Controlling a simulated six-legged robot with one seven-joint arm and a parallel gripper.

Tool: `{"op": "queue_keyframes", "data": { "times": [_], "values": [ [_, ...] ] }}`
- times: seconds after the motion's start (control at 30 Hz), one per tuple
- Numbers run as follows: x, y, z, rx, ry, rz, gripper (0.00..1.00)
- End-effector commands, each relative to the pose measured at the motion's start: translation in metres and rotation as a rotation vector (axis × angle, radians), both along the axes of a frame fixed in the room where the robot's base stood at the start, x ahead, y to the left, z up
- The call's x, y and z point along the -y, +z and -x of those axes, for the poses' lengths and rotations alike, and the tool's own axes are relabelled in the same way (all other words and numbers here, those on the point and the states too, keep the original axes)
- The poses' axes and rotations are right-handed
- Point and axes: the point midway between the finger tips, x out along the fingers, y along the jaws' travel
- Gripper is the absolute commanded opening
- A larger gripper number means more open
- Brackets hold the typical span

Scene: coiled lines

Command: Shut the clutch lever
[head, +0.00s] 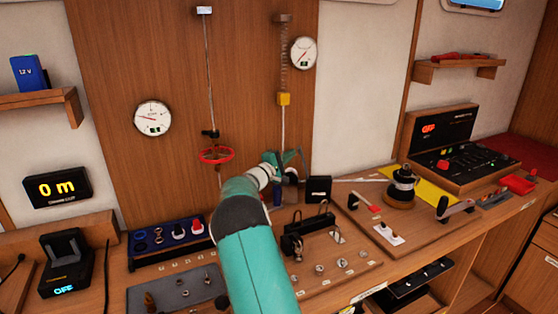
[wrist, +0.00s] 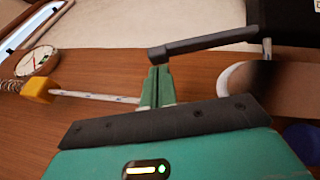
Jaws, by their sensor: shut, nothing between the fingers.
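The clutch appears to be the small black box (head: 319,188) at the back of the bench, with a pale line running right from it. In the wrist view its dark lever (wrist: 205,43) sticks out from a black body (wrist: 290,22) at the upper right. My gripper (wrist: 158,72) is shut and empty, its green fingertips at the lever's free end. They look touching or very close; I cannot tell which. In the head view my gripper (head: 282,160) is partly hidden by my arm, just left of the box.
A winch (head: 400,187) and a red-handled lever (head: 366,203) stand to the right. A red handwheel (head: 216,155) and a yellow block (head: 284,99) on a rod are on the wall behind. Black shackle-like fittings (head: 292,245) stand in front.

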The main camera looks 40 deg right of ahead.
Motion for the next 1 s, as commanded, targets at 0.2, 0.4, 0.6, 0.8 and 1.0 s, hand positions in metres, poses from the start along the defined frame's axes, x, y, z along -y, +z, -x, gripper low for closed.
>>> {"op": "queue_keyframes", "data": {
  "times": [0.2,0.4,0.6,0.8,1.0],
  "values": [
    [0.002,0.000,0.002,0.000,0.002,-0.001,0.00],
    [0.002,0.000,0.002,0.000,0.001,-0.001,0.00],
    [0.004,0.002,0.004,0.015,0.002,-0.018,0.00],
    [0.011,0.009,0.010,0.070,0.001,-0.076,0.00],
    [0.023,0.017,0.021,0.167,0.000,-0.185,0.00]
  ]
}}
